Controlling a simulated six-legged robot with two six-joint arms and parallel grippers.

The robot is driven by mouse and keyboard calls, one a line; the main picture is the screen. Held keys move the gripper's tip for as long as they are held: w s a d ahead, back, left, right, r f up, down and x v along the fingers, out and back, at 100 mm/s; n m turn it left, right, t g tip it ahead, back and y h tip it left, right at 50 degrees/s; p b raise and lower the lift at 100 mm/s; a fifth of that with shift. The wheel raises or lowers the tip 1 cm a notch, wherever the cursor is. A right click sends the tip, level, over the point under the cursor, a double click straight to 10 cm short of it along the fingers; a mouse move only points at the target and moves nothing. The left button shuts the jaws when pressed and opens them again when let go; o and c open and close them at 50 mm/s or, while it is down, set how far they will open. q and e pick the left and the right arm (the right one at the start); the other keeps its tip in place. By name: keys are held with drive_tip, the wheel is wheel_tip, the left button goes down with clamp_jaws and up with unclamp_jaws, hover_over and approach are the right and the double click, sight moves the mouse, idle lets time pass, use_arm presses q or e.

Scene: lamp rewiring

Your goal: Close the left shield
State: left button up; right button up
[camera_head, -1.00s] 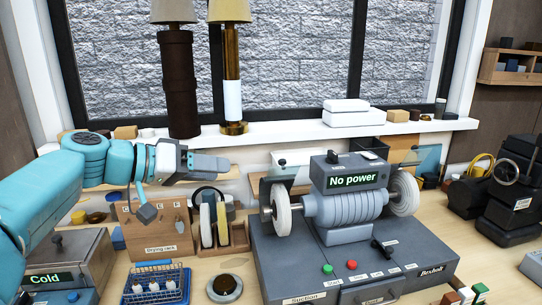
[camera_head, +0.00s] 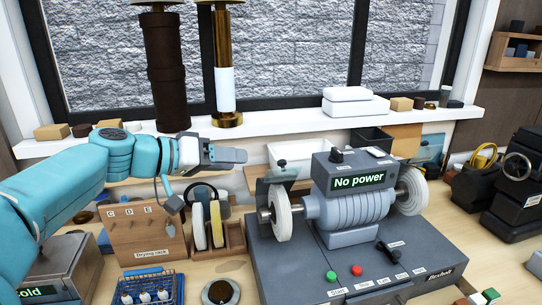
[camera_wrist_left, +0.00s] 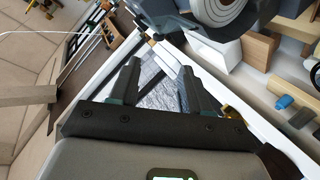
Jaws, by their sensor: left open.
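The bench grinder (camera_head: 345,205) has a "No power" display and a pale wheel at each end. The left shield (camera_head: 277,176) is a dark tilted plate with a small knob, raised above the left wheel (camera_head: 280,212). My left gripper (camera_head: 243,156) is open and empty, just left of and slightly higher than the shield, apparently not touching it. In the left wrist view, its two fingers (camera_wrist_left: 160,82) stand apart with nothing between them, and a grinder wheel (camera_wrist_left: 222,14) shows at the top. My right gripper is in neither view.
The drying rack (camera_head: 145,235) and tape rolls (camera_head: 209,224) stand below my left arm. A blue wire basket (camera_head: 150,290) is in front. Two lamps (camera_head: 168,70) (camera_head: 224,70) stand on the windowsill behind.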

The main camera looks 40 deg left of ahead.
sight(272, 175)
use_arm(q)
drive_tip(key=p+x, duration=0.2)
drive_tip(key=x, duration=0.8)
drive_tip(key=shift+w+d+p, duration=0.1)
drive_tip(key=shift+d+p, duration=0.05)
drive_tip(key=shift+p, duration=0.2)
drive_tip(key=shift+w+d, duration=0.15)
drive_tip(key=shift+w, duration=0.05)
drive_tip(key=shift+s, duration=0.1)
drive_tip(key=shift+w+f, duration=0.1)
drive_tip(key=shift+w, duration=0.1)
clamp_jaws()
